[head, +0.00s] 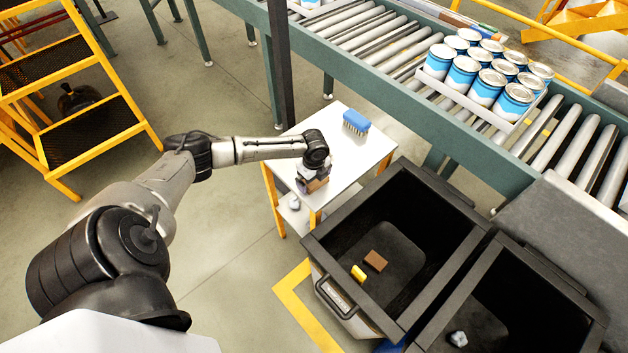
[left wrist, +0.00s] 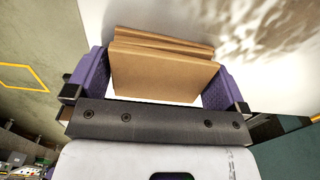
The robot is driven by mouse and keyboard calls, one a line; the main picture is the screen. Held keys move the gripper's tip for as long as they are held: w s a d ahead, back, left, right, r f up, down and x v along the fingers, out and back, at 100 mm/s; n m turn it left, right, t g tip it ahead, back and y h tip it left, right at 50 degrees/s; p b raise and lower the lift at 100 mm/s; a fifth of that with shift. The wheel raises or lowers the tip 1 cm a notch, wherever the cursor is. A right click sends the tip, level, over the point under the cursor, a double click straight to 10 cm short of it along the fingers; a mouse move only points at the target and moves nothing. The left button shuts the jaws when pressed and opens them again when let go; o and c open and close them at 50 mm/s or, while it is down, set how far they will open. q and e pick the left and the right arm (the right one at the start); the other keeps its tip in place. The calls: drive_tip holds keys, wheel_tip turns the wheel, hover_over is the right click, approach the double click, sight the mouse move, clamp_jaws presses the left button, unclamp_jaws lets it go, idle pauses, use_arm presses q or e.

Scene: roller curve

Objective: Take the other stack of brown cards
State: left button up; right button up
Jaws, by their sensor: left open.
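A stack of brown cards (left wrist: 165,75) lies on the white top of a small table (head: 345,125). My left gripper (left wrist: 155,85) is over this stack, with its purple fingers open on either side of the cards. A small gap shows beside the stack, at least on the right. In the head view my left gripper (head: 312,184) is low at the table's near edge and hides most of the stack. Another brown block, perhaps cards (head: 375,261), lies in the black bin (head: 335,225). My right gripper is not in view.
A blue brush (head: 356,122) lies at the table's back. A yellow block (head: 358,273) is beside the brown one in the bin. A second black bin (head: 545,290) holds a crumpled grey piece (head: 458,338). A roller conveyor (head: 400,60) carries a tray of blue-white cans (head: 487,70).

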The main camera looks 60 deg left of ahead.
use_arm(q)
drive_tip(key=shift+c, duration=0.3)
drive_tip(key=c, duration=0.5)
drive_tip(key=shift+r, duration=0.1)
